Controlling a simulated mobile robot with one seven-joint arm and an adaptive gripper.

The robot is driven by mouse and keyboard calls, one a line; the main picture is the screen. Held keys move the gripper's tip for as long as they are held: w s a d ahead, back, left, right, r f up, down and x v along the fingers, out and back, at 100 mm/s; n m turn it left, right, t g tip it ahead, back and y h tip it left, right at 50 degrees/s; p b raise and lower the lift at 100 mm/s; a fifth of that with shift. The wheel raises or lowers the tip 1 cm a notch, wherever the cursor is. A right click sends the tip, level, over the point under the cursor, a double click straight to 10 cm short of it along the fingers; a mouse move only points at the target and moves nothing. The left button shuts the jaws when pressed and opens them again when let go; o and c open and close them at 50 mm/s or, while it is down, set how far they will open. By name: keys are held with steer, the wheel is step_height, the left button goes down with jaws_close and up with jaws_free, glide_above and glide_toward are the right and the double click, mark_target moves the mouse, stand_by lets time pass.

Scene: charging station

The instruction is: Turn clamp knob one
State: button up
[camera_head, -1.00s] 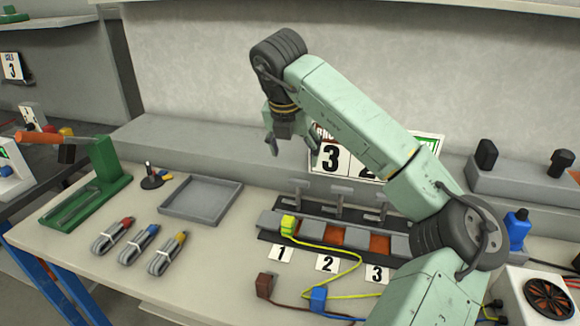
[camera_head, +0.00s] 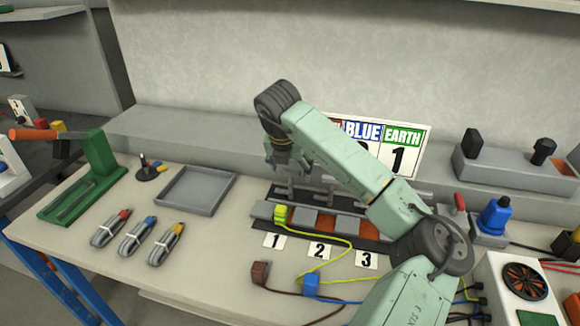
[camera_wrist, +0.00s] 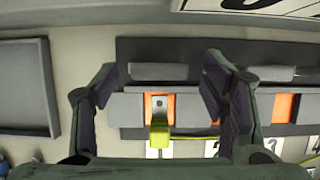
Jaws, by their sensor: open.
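The terminal block (camera_head: 262,209) lies on the bench with number cards in front of it. Clamp knob one, a grey T-shaped handle, stands behind the slot of card 1 (camera_head: 273,241). In the head view my gripper partly covers it; in the wrist view knob one (camera_wrist: 158,71) shows as a grey bar between the fingers. My gripper (camera_wrist: 155,90) is open, pointing down above it, with a finger to each side. A yellow-green plug (camera_head: 281,214) sits at slot 1, and it also shows in the wrist view (camera_wrist: 159,135).
The neighbouring clamp knob (camera_wrist: 264,73) stands right of my right finger. An empty grey tray (camera_head: 196,190) lies to the left. Several cable bundles (camera_head: 152,243) and a green stand (camera_head: 103,160) are further left. Loose wires and a blue plug (camera_head: 311,284) lie in front.

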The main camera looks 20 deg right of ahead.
steer(key=shift+c, duration=0.4)
steer(key=c, duration=1.1)
steer(key=shift+o, duration=0.2)
